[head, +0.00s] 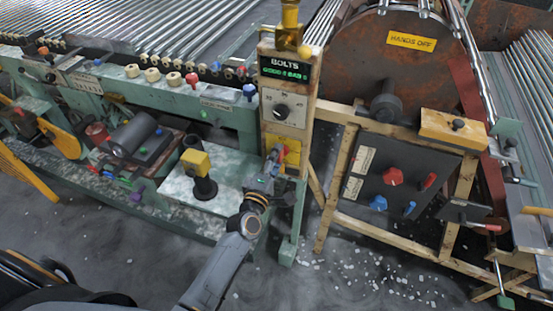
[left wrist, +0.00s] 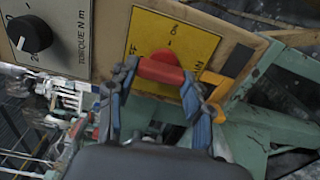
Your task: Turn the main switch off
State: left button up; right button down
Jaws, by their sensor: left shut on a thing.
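The main switch is a red handle (left wrist: 160,70) on a yellow plate (left wrist: 195,38) marked with ON and OFF lettering. The plate (head: 293,156) is low on the green and tan post in the head view, where my gripper partly hides the handle. My left gripper (left wrist: 160,82) is shut on the red handle, one blue finger on each side of it. In the head view the left gripper (head: 273,163) reaches up to the post from below. My right gripper is not in view.
A torque dial (head: 281,111) sits above the switch, under a lit BOLTS display (head: 284,70). A dark panel (head: 395,186) with red and blue knobs stands to the right. A yellow block on a black stand (head: 196,162) is left of my gripper. White bits litter the floor.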

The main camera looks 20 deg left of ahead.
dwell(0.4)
pick_arm(q)
jog(key=o, duration=1.2)
jog(key=shift+c, duration=0.2)
jog(key=s, duration=1.2)
jog(key=shift+a, duration=0.2)
jog(key=s+f+m+g, duration=0.3)
jog(key=s+f+m, duration=0.1)
jog(key=f, duration=0.6)
jog(key=s+d+f+m+g+h, duration=0.1)
jog(key=s+f+m+g, duration=0.25)
jog(key=f, duration=0.75)
jog(key=s+f+m+g, duration=0.2)
jog(key=s+f+m, duration=0.25)
jog(key=f, duration=0.55)
jog(key=s+a+f+m+g, duration=0.2)
jog(key=s+f, duration=0.3)
jog(key=s, duration=0.3)
jog(key=s+a+f+m+g+y, duration=0.1)
jog(key=s+a+f+m+g, duration=0.1)
jog(key=s+f, duration=0.3)
jog(key=s+a+f+m+g, duration=0.2)
jog(key=s+f+m+g, duration=0.2)
jog(key=s, duration=0.9)
jog(key=shift+s+a+f+y, duration=0.25)
jog(key=shift+f+y, duration=0.05)
jog(key=shift+f, duration=0.65)
